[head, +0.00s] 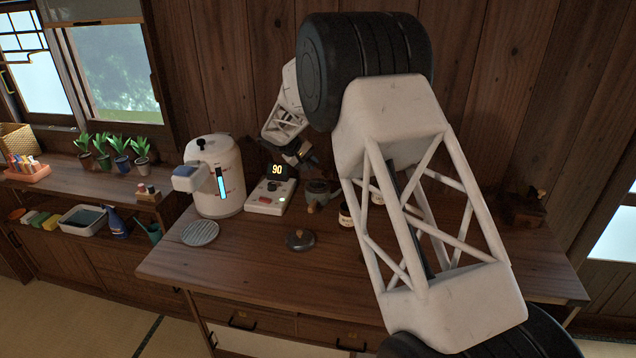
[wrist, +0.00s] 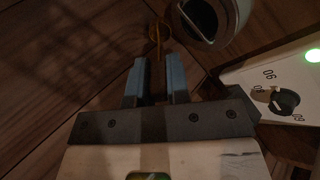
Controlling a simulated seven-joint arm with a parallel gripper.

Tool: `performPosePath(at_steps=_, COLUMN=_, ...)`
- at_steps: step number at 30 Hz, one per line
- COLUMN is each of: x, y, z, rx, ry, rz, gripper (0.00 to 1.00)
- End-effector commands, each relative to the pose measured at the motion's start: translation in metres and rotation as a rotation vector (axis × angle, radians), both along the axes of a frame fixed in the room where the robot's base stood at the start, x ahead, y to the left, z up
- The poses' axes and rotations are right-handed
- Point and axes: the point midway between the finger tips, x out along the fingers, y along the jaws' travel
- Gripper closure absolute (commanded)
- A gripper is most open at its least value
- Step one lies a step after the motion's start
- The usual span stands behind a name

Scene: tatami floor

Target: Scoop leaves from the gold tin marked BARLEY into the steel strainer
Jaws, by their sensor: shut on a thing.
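My gripper (wrist: 157,82) is shut on a thin brass-coloured scoop (wrist: 157,38), which points away from the blue-padded fingers; its bowl is too dark to make out. In the head view my gripper (head: 305,160) is over the grey-green teapot (head: 319,189). A round pale-rimmed vessel (wrist: 231,30) with a dark inside lies just right of the scoop's far end in the wrist view. I cannot tell whether the steel strainer sits in it. A small labelled tin (head: 346,216) stands right of the teapot, and another (head: 376,194) shows behind my arm; their labels are unreadable and neither is surely the BARLEY tin.
A control base (head: 270,197) reading 90 stands left of the teapot, with its dial panel (wrist: 275,88) close right of my gripper. A white water dispenser (head: 219,160), a round grate (head: 200,233) and a dark lid (head: 300,240) are on the table.

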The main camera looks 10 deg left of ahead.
Motion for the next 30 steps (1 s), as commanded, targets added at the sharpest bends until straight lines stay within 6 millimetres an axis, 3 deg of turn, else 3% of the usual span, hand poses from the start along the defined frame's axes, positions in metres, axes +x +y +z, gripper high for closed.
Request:
performPosePath(at_steps=12, x=0.007, y=-0.008, z=0.005, rx=0.075, ry=0.058, rz=-0.002, gripper=1.0)
performPosePath(at_steps=30, x=0.034, y=-0.042, z=0.01, rx=0.256, ry=0.209, rz=-0.004, gripper=1.0)
